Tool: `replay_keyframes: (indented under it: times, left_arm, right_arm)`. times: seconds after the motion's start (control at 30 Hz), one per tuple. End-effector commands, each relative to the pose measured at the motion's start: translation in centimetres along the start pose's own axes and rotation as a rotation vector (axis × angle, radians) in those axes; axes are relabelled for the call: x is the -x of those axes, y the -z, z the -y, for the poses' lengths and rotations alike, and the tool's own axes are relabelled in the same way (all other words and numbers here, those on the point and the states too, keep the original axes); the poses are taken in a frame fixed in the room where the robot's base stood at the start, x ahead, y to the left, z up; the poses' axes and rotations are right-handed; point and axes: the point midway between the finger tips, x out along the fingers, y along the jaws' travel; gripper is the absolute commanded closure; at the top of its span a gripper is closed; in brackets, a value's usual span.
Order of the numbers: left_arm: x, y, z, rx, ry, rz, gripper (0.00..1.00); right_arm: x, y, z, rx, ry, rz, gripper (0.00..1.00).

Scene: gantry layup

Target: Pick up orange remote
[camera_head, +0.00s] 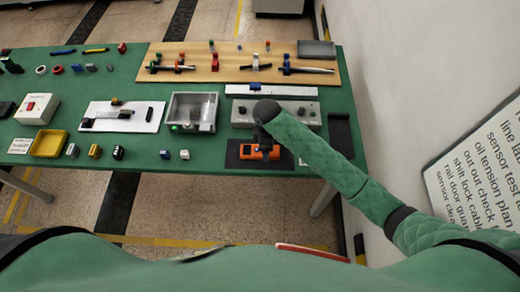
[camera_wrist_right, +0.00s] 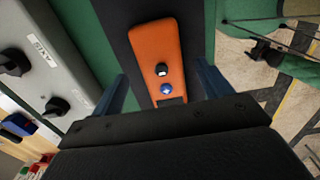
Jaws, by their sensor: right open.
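The orange remote (camera_head: 262,154) lies on a black mat (camera_head: 233,160) at the near edge of the green table, below my right gripper (camera_head: 264,140). In the right wrist view the orange remote (camera_wrist_right: 155,45) has a black knob, a blue button and a dark patch at its near end. My right gripper (camera_wrist_right: 165,90) is open, with one finger on either side of the remote. I cannot tell whether the fingers touch the mat. My left gripper is not in view.
A grey control box (camera_head: 243,113) with black knobs stands just behind the remote. Small blocks (camera_head: 184,154) sit along the near edge. A wall with a sign is at right.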

Motion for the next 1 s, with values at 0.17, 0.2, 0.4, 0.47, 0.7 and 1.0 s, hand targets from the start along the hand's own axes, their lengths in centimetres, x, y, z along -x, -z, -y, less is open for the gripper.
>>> replay_keyframes:
  times: [0.17,0.2,0.4,0.47,0.7,1.0]
  left_arm:
    - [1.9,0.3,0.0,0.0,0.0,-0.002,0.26]
    - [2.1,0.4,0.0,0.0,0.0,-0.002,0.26]
    - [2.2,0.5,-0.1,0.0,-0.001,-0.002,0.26]
    - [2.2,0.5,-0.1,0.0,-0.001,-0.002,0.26]
    - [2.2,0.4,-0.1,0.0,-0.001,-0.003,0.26]
    - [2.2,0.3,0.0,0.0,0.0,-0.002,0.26]
  right_arm:
    - [-1.7,-0.1,0.2,-0.001,0.003,0.001,0.22]
    - [-2.1,-0.1,0.2,-0.001,0.002,0.001,0.22]
    - [-3.2,-0.1,0.1,0.0,0.0,0.0,0.22]
    - [-3.2,-0.1,0.1,0.0,0.0,0.0,0.22]
    - [-3.2,-0.1,0.1,0.0,0.0,0.0,0.49]
    - [-3.1,-0.1,0.1,0.0,0.0,-0.001,0.78]
